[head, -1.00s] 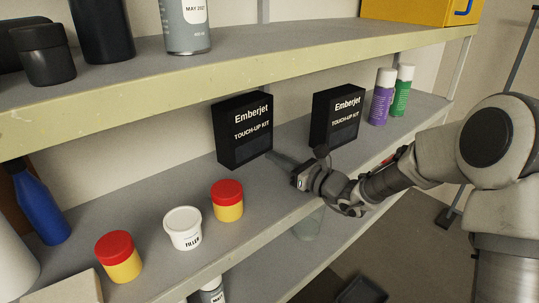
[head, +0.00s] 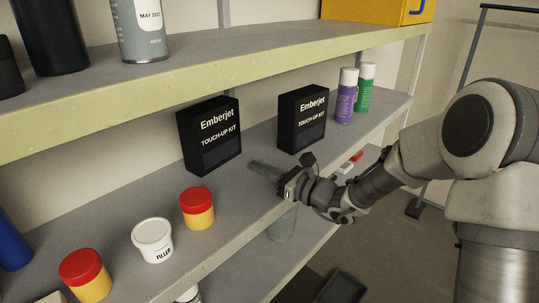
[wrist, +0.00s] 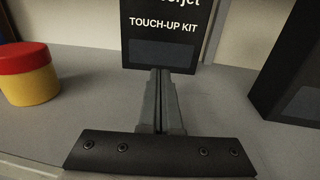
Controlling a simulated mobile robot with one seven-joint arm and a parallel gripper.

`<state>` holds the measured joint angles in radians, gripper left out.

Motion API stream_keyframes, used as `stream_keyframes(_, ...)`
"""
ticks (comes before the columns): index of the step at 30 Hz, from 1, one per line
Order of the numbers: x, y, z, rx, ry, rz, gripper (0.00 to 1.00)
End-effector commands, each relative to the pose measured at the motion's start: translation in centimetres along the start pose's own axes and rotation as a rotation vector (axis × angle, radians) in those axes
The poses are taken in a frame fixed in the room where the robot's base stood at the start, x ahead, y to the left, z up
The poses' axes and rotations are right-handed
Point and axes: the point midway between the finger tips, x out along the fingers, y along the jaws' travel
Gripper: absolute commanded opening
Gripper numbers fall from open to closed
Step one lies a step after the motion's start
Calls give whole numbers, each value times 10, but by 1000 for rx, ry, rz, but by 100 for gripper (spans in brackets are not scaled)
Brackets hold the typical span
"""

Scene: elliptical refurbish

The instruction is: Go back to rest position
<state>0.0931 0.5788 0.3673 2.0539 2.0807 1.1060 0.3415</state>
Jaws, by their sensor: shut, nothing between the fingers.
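My gripper (head: 267,170) reaches in over the middle shelf (head: 222,208) from the right, between two black Emberjet touch-up kit boxes. Its fingers are shut together and empty. The left box (head: 209,136) stands upright on the shelf, and the right box (head: 303,119) stands upright farther along. In the wrist view, the closed fingers (wrist: 159,78) point at the front of a touch-up kit box (wrist: 160,32). I cannot tell whether the fingertips touch it. Part of the other box (wrist: 292,75) shows at the right edge.
Red-lidded yellow jars (head: 197,208) and a white filler tub (head: 153,240) stand at the shelf's left. Purple (head: 346,95) and green (head: 365,88) spray cans stand at its far right. An upper shelf (head: 200,70) hangs above. Open floor (head: 385,235) lies at right.

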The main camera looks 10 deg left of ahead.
Motion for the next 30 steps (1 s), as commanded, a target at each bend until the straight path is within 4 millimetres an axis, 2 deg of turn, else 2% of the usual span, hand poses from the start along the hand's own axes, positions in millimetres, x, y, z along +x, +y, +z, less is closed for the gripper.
stream_keyframes(4,-7,17,11,-97,35,63,0)
stream_keyframes(7,-17,40,21,-223,82,144,0)
stream_keyframes(14,-59,90,32,-560,227,348,0)
stream_keyframes(21,-116,125,32,-899,396,540,0)
stream_keyframes(30,-200,143,28,-1294,635,757,0)
